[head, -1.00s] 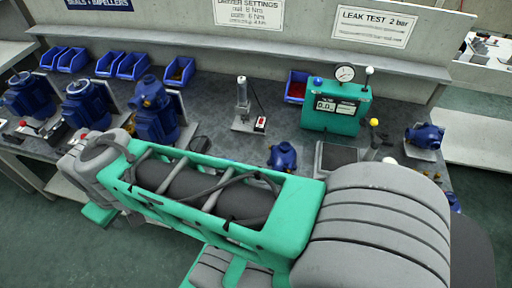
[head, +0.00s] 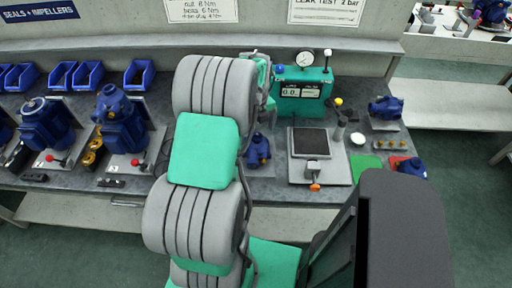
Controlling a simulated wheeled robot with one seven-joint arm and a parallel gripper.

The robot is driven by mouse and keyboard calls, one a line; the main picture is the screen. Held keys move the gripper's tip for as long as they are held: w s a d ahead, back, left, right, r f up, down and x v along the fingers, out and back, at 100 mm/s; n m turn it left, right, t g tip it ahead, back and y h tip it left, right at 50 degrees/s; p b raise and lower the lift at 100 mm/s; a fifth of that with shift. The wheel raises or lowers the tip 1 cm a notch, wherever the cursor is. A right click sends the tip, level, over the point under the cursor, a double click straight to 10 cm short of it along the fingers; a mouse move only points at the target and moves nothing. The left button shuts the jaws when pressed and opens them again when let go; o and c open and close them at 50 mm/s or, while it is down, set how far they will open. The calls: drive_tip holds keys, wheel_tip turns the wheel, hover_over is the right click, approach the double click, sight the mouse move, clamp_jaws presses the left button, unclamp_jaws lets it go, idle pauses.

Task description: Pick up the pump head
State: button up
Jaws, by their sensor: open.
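Several blue castings that could be the pump head are in the head view. One small blue pump head (head: 259,151) stands on the bench just right of my arm, which partly covers it. Another blue pump head (head: 386,108) lies on a light plate at the right. A third blue pump part (head: 411,167) sits on a red patch at the bench's right front. I cannot tell which one is meant. My arm rises through the middle of the view and reaches over the bench. My gripper's fingers are hidden behind the arm links.
A green leak tester (head: 302,92) with a gauge stands at the back. A scale-like plate (head: 310,143) and a green patch (head: 366,168) lie to its front and right. Larger blue pumps (head: 121,122) stand in fixtures at the left. Blue bins (head: 91,75) line the back.

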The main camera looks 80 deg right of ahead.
sight(257, 140)
wheel_tip(257, 140, down, 7)
drive_tip(key=shift+r+p, duration=0.15)
drive_tip(key=shift+p, duration=0.45)
drive_tip(key=c, duration=1.4)
drive_tip(key=shift+d+r, duration=0.1)
drive_tip(key=shift+c, duration=0.6)
